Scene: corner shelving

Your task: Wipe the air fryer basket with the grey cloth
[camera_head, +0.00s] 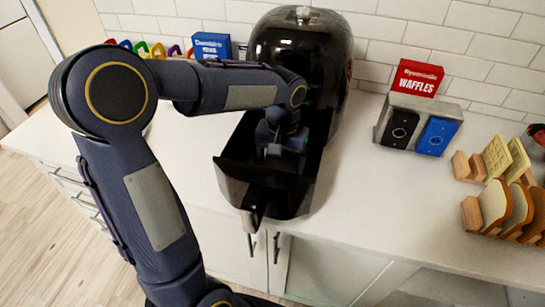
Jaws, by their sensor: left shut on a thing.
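The black air fryer basket (262,188) is pulled out toward me, with its handle pointing to the front edge of the counter. The glossy black air fryer (300,38) stands behind it against the tiled wall. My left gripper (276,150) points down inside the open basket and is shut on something. A small grey patch there fits the grey cloth, but the dark fingers and shadow hide most of it. I cannot tell whether it touches the basket floor. My right gripper is out of view.
A silver toaster (415,112) stands at the right, with a red waffles box (417,78) behind it. Bread slices (494,205) stand in wooden racks at the far right. A blue box (211,46) stands at the back left. The counter (365,190) right of the basket is clear.

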